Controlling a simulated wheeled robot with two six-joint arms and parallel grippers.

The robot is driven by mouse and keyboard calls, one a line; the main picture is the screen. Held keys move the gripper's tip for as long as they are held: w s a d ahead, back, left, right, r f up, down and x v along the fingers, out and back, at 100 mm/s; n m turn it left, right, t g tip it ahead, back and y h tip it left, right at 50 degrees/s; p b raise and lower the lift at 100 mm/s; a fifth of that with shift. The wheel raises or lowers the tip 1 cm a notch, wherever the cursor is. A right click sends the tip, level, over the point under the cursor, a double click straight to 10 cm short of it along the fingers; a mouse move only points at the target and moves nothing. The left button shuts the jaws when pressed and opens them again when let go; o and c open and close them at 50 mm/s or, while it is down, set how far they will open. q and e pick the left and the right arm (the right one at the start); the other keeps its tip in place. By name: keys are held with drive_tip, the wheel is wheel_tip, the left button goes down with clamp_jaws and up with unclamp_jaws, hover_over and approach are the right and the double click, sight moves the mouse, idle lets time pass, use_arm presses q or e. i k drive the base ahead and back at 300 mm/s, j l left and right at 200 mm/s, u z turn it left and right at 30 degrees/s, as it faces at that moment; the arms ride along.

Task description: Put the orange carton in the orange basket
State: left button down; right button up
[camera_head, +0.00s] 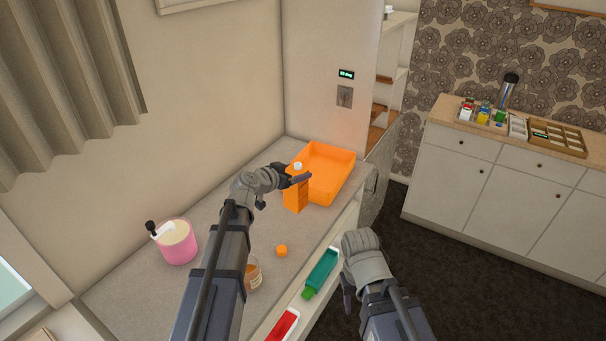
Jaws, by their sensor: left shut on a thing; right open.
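The orange carton (297,197) has a white cap and stands upright at the near left side of the orange basket. My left gripper (297,178) is shut on the carton near its top. Whether the carton's base touches the counter is hard to tell. The orange basket (339,188) is a shallow open tray at the far end of the counter, and the part of its inside that shows is empty. My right gripper (347,290) is open and empty, off the counter's right edge and well apart from the carton.
On the counter (222,213) stand a pink pot (178,247), a small orange ball (281,251) and a glass jar (253,275) partly behind my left arm. A green bottle (320,272) and a red item (284,326) lie along the right edge. A white cabinet (500,195) stands far right.

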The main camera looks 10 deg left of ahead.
sight(326, 169)
drive_tip(key=i+l+u, duration=0.35)
drive_tip(key=i+l, duration=0.95)
